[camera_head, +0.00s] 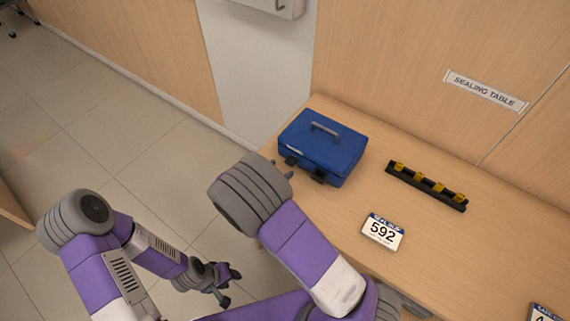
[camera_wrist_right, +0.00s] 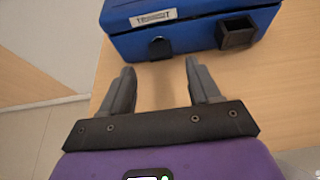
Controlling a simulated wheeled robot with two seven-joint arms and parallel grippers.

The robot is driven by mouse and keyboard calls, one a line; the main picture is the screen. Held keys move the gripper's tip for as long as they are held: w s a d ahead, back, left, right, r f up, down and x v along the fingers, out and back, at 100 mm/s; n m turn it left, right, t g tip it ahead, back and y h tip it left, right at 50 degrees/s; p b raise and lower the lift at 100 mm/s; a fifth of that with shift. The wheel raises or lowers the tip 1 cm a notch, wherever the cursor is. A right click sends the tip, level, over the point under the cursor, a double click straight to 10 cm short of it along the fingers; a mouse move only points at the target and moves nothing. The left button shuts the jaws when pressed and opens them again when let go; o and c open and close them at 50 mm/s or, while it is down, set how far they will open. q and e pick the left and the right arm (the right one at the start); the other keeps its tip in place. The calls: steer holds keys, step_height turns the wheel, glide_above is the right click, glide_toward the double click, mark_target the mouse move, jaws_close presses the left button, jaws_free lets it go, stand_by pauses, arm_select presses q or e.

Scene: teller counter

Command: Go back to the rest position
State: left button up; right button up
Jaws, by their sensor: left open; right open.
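My right gripper (camera_wrist_right: 159,66) is open and empty in the right wrist view, its two fingers apart and pointing at the front of a blue cash box. In the head view only its fingertips (camera_head: 281,168) show past my right arm, just left of the box. The blue cash box (camera_head: 322,146) stands shut on the counter, its grey handle on top. In the right wrist view the box (camera_wrist_right: 190,27) shows a label and dark latches, with nothing between the fingers. My left gripper (camera_head: 231,287) is open and empty, low over the floor left of the counter.
The wooden counter (camera_head: 470,240) carries a black rack with several yellow pieces (camera_head: 427,186) and a card reading 592 (camera_head: 382,233). Another card (camera_head: 544,313) lies at the lower right. A wall sign reads SEALING TABLE (camera_head: 485,90). Tiled floor (camera_head: 110,150) is clear at left.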

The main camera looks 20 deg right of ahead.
steer(key=shift+v, duration=1)
